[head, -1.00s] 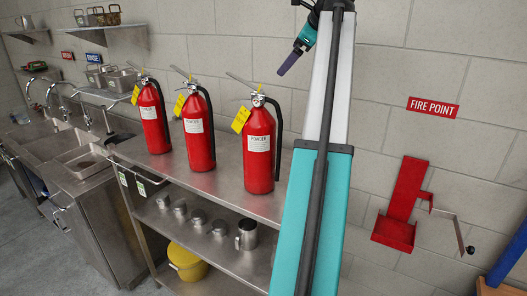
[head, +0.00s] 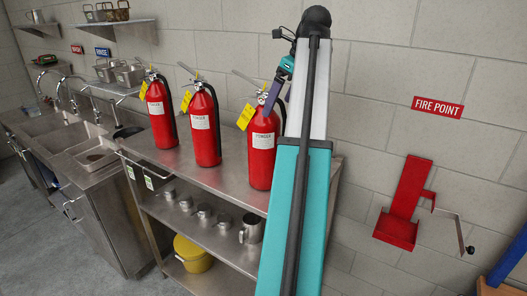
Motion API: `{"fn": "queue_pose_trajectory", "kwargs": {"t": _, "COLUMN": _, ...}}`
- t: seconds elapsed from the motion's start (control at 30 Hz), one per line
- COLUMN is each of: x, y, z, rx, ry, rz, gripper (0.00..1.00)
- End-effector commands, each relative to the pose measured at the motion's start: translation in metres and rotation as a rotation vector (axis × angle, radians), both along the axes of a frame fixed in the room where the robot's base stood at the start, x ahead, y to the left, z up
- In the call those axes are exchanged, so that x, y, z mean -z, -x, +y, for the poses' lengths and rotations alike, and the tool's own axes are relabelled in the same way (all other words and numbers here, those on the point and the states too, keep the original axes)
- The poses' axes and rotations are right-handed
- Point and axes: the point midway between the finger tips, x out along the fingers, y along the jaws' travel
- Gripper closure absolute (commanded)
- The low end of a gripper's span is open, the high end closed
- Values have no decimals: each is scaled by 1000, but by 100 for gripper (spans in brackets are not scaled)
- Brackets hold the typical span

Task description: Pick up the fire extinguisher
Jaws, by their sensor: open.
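Three red fire extinguishers with white labels and yellow tags stand upright in a row on a steel table: the left one (head: 160,112), the middle one (head: 204,128) and the right one (head: 262,155). My gripper (head: 269,104) points down at the neck and valve of the right extinguisher, overlapping it in the picture. Its jaws are open. Whether the fingers touch the neck or stand around it I cannot tell. My arm hides the right extinguisher's right side.
The steel table (head: 183,169) has a lower shelf with several metal jugs and a yellow bucket (head: 192,254) below. Sinks (head: 75,137) stand left. A red wall bracket (head: 405,200) hangs under a "FIRE POINT" sign (head: 437,107). Bare floor shows at front left.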

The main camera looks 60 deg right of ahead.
Motion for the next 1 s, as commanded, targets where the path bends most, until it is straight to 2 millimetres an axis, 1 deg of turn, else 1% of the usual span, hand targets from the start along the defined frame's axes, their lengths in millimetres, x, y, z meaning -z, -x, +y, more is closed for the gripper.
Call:
{"fn": "queue_pose_trajectory", "kwargs": {"t": 0.27, "x": 1, "y": 5, "z": -5, "rx": 8, "ry": 2, "rz": -2, "gripper": 0}}
{"fn": "queue_pose_trajectory", "kwargs": {"t": 0.43, "x": 6, "y": 5, "z": -6, "rx": 11, "ry": 1, "rz": -1, "gripper": 0}}
{"fn": "queue_pose_trajectory", "kwargs": {"t": 0.77, "x": 27, "y": -2, "z": -7, "rx": 10, "ry": -4, "rz": 2, "gripper": 0}}
{"fn": "queue_pose_trajectory", "kwargs": {"t": 1.0, "x": 48, "y": -10, "z": -6, "rx": 9, "ry": -10, "rz": 7, "gripper": 0}}
